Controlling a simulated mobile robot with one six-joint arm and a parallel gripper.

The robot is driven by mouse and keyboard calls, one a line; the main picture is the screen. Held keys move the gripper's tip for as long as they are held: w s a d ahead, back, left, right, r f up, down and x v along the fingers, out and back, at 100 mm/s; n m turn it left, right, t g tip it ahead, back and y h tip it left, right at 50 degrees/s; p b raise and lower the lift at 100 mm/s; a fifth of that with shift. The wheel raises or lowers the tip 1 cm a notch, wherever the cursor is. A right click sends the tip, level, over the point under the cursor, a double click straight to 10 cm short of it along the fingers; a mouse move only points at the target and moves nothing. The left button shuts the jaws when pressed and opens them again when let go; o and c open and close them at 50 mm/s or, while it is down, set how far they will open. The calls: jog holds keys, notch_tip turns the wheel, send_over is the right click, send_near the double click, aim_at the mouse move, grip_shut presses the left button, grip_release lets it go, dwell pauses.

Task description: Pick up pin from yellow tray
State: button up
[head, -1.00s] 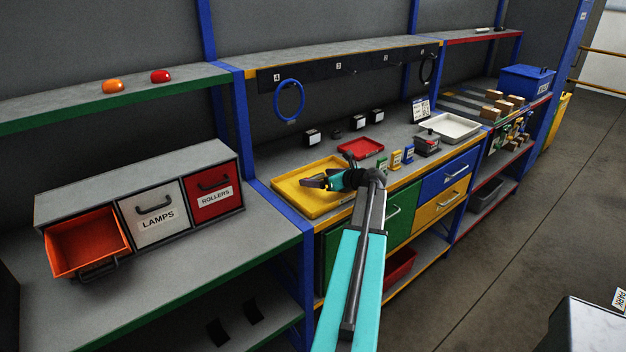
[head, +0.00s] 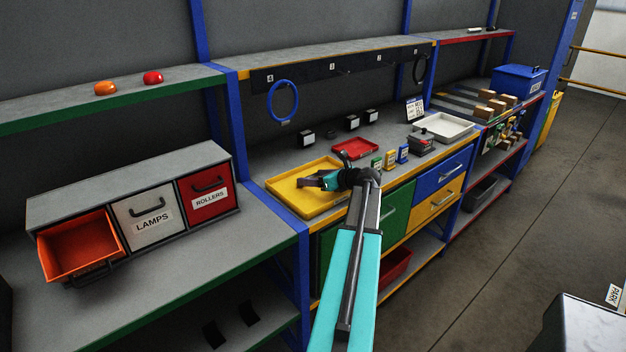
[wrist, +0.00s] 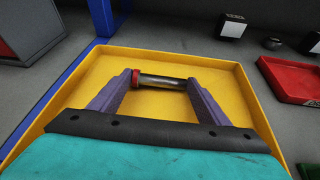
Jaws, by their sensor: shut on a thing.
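The pin (wrist: 162,81) is a short metal cylinder with a red end at its left. In the wrist view it lies crosswise between the two fingertips of my gripper (wrist: 160,84), which are shut on its ends. The yellow tray (wrist: 230,70) lies behind and below it; I cannot tell whether the pin still touches the tray floor. In the head view my gripper (head: 312,181) is over the yellow tray (head: 290,203), and the pin is too small to make out there.
A red tray (head: 355,147) lies right of the yellow tray, with small boxes (head: 390,158) near it. A blue post (head: 238,120) stands to the left. An orange bin (head: 80,245) is pulled open on the left bench.

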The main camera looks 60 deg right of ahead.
jog(key=shift+r+b, duration=0.45)
jog(key=shift+r, duration=1)
jog(key=shift+s+a+r, duration=0.15)
jog(key=shift+a, duration=0.1)
jog(key=s+a+b, duration=0.1)
jog(key=s+a, duration=0.1)
jog(key=a, duration=0.2)
jog(key=s+a+r+b, duration=0.1)
jog(key=s+a, duration=0.2)
jog(key=a, duration=0.2)
jog(key=s+a+b, duration=0.1)
jog(key=s+a, duration=0.1)
jog(key=a, duration=0.2)
jog(key=shift+s+a+r+b, duration=0.25)
jog(key=shift+s+b, duration=0.05)
jog(key=shift+b, duration=0.05)
